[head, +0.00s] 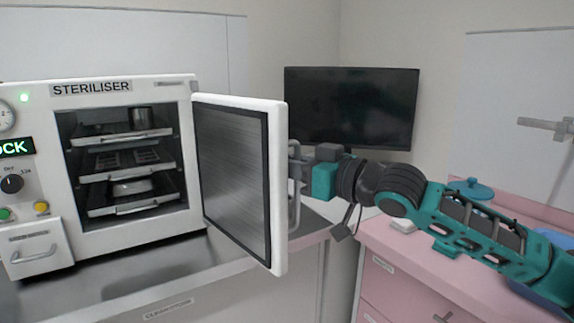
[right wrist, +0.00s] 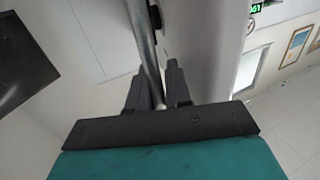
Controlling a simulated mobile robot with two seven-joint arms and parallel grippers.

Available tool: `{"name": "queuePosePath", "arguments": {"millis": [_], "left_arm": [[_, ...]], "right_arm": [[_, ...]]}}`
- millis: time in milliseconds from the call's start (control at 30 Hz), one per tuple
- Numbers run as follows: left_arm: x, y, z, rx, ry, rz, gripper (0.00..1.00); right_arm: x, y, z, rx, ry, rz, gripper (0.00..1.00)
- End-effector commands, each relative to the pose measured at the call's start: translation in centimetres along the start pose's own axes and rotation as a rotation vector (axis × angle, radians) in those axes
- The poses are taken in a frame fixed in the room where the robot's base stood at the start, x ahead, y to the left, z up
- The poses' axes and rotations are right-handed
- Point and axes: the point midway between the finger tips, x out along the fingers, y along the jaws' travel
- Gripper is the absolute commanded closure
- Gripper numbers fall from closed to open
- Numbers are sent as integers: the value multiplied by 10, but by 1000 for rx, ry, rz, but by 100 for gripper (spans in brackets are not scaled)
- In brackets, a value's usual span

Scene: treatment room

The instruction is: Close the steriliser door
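The white steriliser (head: 130,240) stands on the counter at the left of the head view. Its door (head: 279,190) is swung wide open, hinged on the right side of the chamber, with its brushed metal inner panel facing me. The door handle (head: 296,210) is a metal bar on the outer face, partly hidden behind the door edge. My right gripper (head: 296,165) reaches it from the right. In the right wrist view the handle bar (right wrist: 146,40) runs between the two fingers of my right gripper (right wrist: 157,88), which are close around it. My left gripper is not in view.
Several trays with instruments (head: 125,160) sit inside the chamber, within its opening. A dark monitor (head: 350,105) stands behind the door. The counter (head: 200,262) before the chamber is clear.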

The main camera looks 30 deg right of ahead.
Motion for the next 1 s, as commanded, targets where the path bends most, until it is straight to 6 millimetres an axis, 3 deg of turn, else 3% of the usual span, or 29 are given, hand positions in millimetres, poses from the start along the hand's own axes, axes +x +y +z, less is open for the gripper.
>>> {"name": "queuePosePath", "arguments": {"millis": [200,733,1000], "left_arm": [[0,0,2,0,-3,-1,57],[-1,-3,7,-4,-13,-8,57],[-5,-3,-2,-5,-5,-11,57]], "right_arm": [[0,0,0,0,0,0,100],[1,-1,0,1,0,2,100],[7,-14,-2,5,3,28,100]]}}
